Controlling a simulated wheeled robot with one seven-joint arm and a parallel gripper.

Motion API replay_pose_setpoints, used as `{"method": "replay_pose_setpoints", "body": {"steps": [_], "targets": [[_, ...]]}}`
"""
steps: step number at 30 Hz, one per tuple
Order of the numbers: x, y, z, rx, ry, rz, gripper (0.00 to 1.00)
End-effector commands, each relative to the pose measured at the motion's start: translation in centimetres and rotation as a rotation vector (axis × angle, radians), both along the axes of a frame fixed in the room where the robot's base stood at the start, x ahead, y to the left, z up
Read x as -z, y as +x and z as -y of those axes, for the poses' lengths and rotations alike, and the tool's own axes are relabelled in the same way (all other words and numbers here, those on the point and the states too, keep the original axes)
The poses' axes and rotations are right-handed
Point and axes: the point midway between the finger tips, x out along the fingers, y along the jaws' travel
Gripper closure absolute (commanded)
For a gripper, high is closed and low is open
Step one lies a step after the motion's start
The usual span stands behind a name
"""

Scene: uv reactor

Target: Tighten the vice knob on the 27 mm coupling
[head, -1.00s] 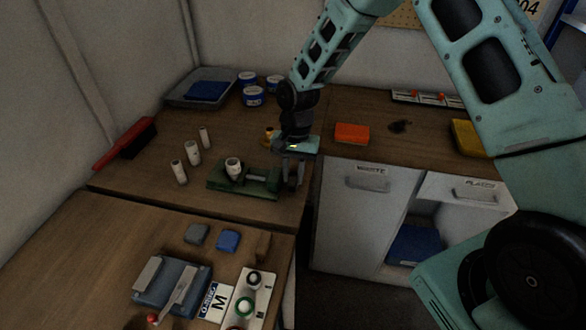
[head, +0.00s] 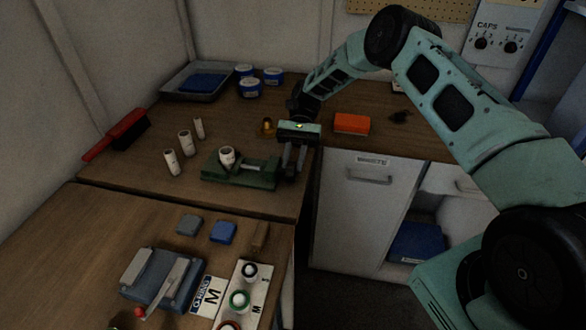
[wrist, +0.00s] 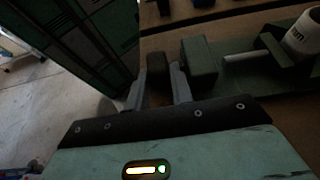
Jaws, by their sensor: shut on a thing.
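The green vice (head: 240,172) sits on the wooden bench near its front edge. The white coupling (head: 227,155) stands upright in it, towards its left end; it also shows at the upper right of the wrist view (wrist: 303,38). My gripper (head: 290,168) points down at the vice's right end. In the wrist view my gripper (wrist: 157,92) has its fingers on either side of the dark vice knob (wrist: 157,66), shut on it. The knob is beside the green end block (wrist: 198,60). In the head view my gripper hides the knob.
Several white couplings (head: 185,143) stand left of the vice. A brass-coloured piece (head: 268,126) and an orange block (head: 351,123) lie behind my gripper. The bench edge drops off just right of the vice, beside the waste cabinet (head: 350,205).

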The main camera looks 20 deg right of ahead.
Motion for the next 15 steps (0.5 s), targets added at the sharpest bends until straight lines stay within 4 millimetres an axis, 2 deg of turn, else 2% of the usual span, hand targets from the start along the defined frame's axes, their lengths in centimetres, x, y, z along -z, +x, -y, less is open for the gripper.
{"method": "replay_pose_setpoints", "body": {"steps": [1, 15], "targets": [[0.81, 0.19, 0.06, 0.003, 0.021, -0.025, 1.00], [0.88, 0.24, 0.17, 0.001, 0.131, -0.194, 1.00]]}}
